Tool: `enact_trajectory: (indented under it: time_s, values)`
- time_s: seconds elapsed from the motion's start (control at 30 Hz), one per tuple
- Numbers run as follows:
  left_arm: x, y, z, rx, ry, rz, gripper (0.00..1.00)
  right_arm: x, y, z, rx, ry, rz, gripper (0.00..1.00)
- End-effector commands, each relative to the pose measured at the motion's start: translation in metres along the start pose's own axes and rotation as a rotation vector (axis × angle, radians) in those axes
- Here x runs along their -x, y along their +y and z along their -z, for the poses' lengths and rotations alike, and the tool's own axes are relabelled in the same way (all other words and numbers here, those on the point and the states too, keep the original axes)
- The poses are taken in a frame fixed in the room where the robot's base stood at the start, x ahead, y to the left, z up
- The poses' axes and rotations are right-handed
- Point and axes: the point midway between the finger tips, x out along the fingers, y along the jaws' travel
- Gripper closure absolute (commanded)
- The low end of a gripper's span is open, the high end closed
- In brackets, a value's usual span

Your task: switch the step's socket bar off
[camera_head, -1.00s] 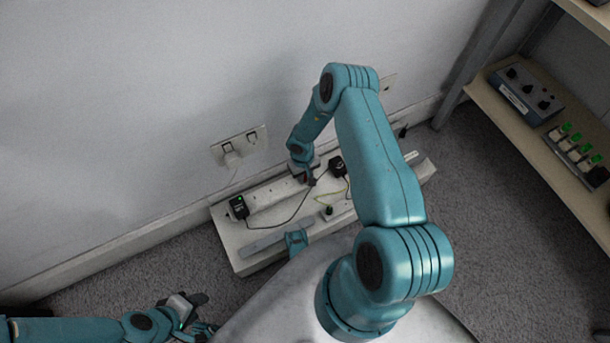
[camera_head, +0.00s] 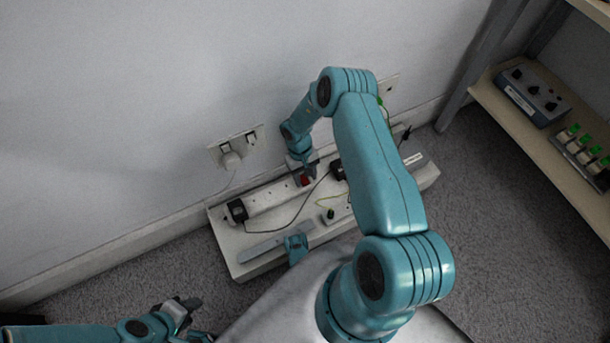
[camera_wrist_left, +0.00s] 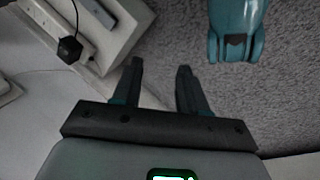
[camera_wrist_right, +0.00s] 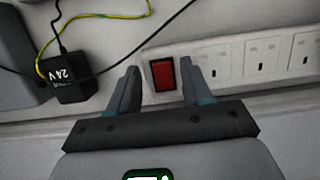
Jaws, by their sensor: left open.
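The white socket bar (camera_head: 268,196) lies along the step (camera_head: 228,240) by the wall. Its red rocker switch (camera_head: 304,180) shows beside my right gripper (camera_head: 306,172). In the right wrist view the red switch (camera_wrist_right: 162,74) sits between the open, empty fingers of my right gripper (camera_wrist_right: 158,70), with several sockets to its right. I cannot tell whether the fingertips touch the bar. A black adapter (camera_head: 237,211) is plugged in at the bar's left end, with no green light showing. My left gripper (camera_head: 190,306) is open and empty, low at the left, also in the left wrist view (camera_wrist_left: 160,70).
A double wall socket (camera_head: 238,146) with a white plug is above the step. A black 24 V adapter (camera_wrist_right: 72,86) and cables lie near the right gripper. A flat grey bar (camera_head: 262,246) lies on the step's front. A shelf (camera_head: 540,150) with control boxes stands right.

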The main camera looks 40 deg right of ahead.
Motion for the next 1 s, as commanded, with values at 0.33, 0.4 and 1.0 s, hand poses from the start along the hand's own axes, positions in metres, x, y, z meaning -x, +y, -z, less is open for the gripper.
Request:
enact_trajectory:
  time_s: [0.33,0.4,1.0]
  values:
    - [0.018,0.006,-0.009,0.007,-0.032,0.001,0.57,0.035,-0.001,-0.009,0.002,0.001,0.001,0.51]
    - [0.026,0.010,-0.011,0.004,-0.039,0.001,0.57,0.053,-0.001,-0.013,0.002,0.002,0.001,0.51]
    - [0.072,0.035,-0.023,-0.033,-0.073,-0.004,0.57,0.186,0.000,-0.049,0.001,0.001,0.000,0.51]
